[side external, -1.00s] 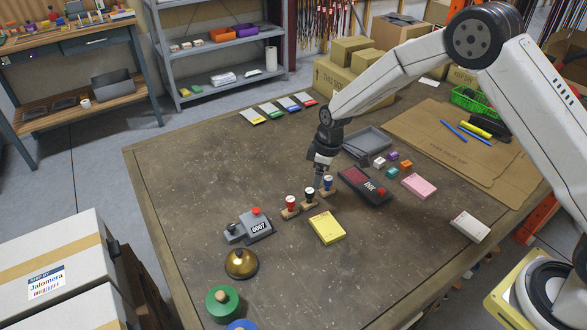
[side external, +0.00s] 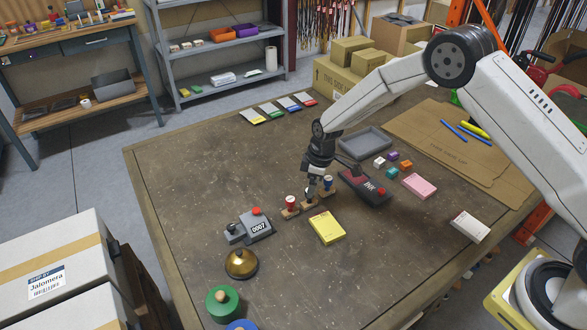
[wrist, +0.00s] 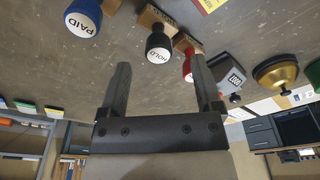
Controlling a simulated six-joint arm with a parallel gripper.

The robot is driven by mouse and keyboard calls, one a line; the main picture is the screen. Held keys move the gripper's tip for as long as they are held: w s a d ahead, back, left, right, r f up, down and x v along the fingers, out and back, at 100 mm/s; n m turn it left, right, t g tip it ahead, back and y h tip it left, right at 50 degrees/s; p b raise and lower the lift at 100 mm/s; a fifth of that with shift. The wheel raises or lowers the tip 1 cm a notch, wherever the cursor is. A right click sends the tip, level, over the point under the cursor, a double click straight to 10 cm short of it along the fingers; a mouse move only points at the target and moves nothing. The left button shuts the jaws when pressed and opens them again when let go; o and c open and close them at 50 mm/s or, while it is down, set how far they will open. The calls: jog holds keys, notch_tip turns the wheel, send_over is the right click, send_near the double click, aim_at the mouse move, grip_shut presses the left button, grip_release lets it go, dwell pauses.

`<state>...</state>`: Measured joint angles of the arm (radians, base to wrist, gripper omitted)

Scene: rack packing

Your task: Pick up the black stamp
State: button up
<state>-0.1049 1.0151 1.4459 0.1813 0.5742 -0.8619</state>
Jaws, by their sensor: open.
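The black stamp (wrist: 158,45), its round knob marked HOLD, stands on a wooden base in the middle of a row of three. In the wrist view it lies ahead of my open, empty gripper (wrist: 160,75), within the width between the fingers and apart from both. In the side view my gripper (side external: 312,190) is low at the row and hides much of the black stamp. The red stamp (side external: 291,204) stands to its left and the blue stamp (side external: 328,184), marked PAID in the wrist view (wrist: 83,18), to its right.
A numbering stamp (side external: 250,227) and a brass bell (side external: 241,264) stand left of the row. A yellow pad (side external: 326,228) lies in front. The ink pad (side external: 367,188) and a grey tray (side external: 366,142) are to the right and behind. The table's left part is clear.

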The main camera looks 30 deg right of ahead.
jog(key=shift+f, duration=0.15)
jog(key=shift+w+a+f, duration=0.15)
jog(key=shift+f, duration=1.05)
jog(key=shift+w+a+f, duration=0.1)
jog(key=shift+w+f, duration=0.05)
jog(key=shift+f, duration=1.05)
grip_shut()
